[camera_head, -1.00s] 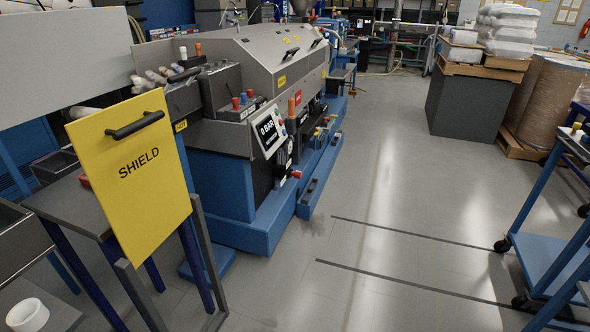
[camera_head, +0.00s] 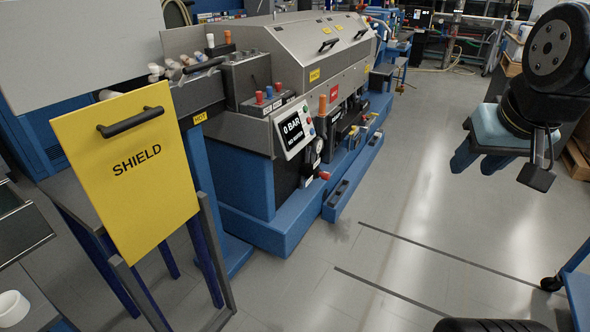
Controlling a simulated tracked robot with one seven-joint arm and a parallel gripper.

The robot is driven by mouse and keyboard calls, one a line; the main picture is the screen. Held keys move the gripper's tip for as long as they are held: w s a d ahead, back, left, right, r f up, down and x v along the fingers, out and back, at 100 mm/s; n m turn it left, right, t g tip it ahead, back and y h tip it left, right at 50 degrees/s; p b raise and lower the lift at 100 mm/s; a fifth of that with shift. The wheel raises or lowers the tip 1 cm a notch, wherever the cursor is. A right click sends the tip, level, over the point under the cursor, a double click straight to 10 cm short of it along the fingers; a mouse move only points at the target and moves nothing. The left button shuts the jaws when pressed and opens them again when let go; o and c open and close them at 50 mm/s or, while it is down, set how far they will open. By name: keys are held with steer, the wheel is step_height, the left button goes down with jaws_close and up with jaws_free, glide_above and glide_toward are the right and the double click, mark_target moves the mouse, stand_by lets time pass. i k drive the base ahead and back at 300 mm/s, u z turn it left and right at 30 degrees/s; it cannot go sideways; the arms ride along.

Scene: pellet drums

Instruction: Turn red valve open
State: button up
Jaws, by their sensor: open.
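A small red knob or handle (camera_head: 324,175), which looks like the red valve, sticks out low on the front of the blue and grey machine (camera_head: 262,205), below its "0 BAR" display (camera_head: 293,130). Its exact turn position is too small to tell. Other red-capped knobs (camera_head: 269,91) stand higher on the machine, beside a blue one. My gripper (camera_head: 477,166) is at the right of the view, open and empty, with its blue fingers pointing down. It is over the floor, well to the right of the machine and apart from it.
A yellow SHIELD panel (camera_head: 130,190) with a black handle stands at the left, in front of part of the machine. A "HOT" label (camera_head: 200,118) is beside it. A blue cart (camera_head: 577,290) is at the lower right. The floor between has dark lines and is clear.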

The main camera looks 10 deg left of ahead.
mark_target(326, 176)
steer(key=i, duration=0.25)
steer(key=u, duration=0.15)
steer(key=k, duration=0.9)
steer(key=u, duration=0.1)
steer(key=i, duration=1.9)
